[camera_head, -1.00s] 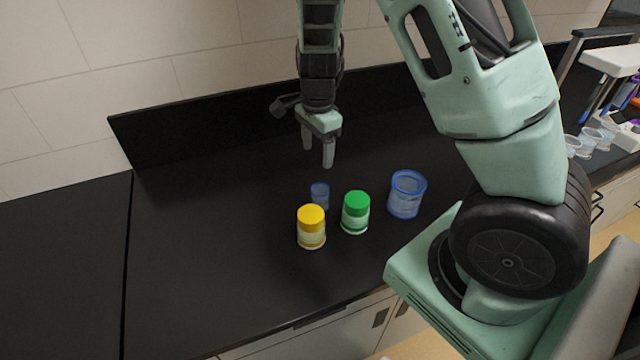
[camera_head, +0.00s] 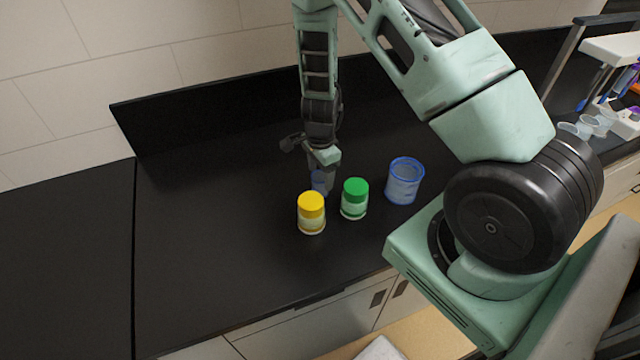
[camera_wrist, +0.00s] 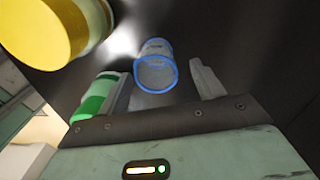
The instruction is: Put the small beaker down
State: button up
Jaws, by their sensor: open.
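The small beaker (camera_head: 318,182) is clear with a blue rim and stands upright on the black counter, behind the yellow-lidded jar. My gripper (camera_head: 323,180) is lowered over it from above. In the wrist view the small beaker (camera_wrist: 155,74) sits between the two fingers of my gripper (camera_wrist: 168,84), its blue rim facing the camera. The fingers are open, with a gap visible on the right side; contact on the left side cannot be told. In the head view the gripper and the jar partly hide the beaker.
A yellow-lidded jar (camera_head: 311,214) stands just in front, and a green-lidded jar (camera_head: 355,199) to the right. A larger blue-rimmed beaker (camera_head: 404,182) stands farther right. The black counter (camera_head: 220,240) is clear to the left. Several cups (camera_head: 590,124) are at the far right.

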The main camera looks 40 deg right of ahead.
aim_at(322, 183)
jog(key=shift+s+f+p, duration=0.15)
jog(key=shift+f+p, duration=0.95)
jog(key=shift+f, duration=1.25)
jog(key=c, duration=1.1)
jog(key=shift+r, duration=0.1)
